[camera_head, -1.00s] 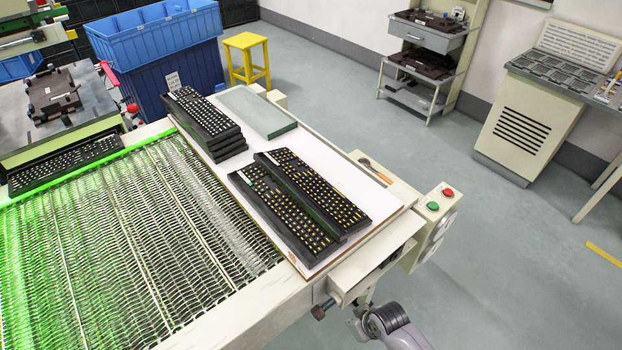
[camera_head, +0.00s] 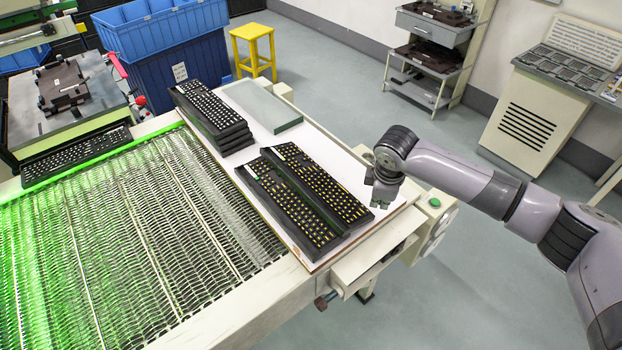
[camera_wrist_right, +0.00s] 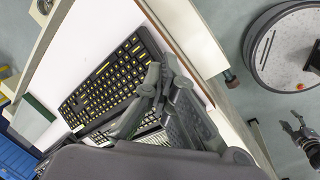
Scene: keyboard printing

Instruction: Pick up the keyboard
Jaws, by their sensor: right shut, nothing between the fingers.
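Two black keyboards with yellow-lit keys lie side by side on a white board, the left keyboard (camera_head: 288,210) and the right keyboard (camera_head: 322,187). Their near ends touch or nearly touch. My right gripper (camera_head: 381,203) is shut and empty, pointing down just right of the right keyboard's near end and apart from it. In the right wrist view its fingers (camera_wrist_right: 140,103) cover part of the keyboards; one keyboard (camera_wrist_right: 107,80) shows well, the other is mostly hidden. What seems to be my left gripper (camera_wrist_right: 302,128) shows small at the right edge there, its jaws unclear.
A stack of several black keyboards (camera_head: 213,114) stands farther back, beside a grey-green flat block (camera_head: 262,106). Another keyboard (camera_head: 77,157) lies across the far end of the green-lit mesh conveyor (camera_head: 130,240). A green button box (camera_head: 435,203) sits at the table's right edge.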

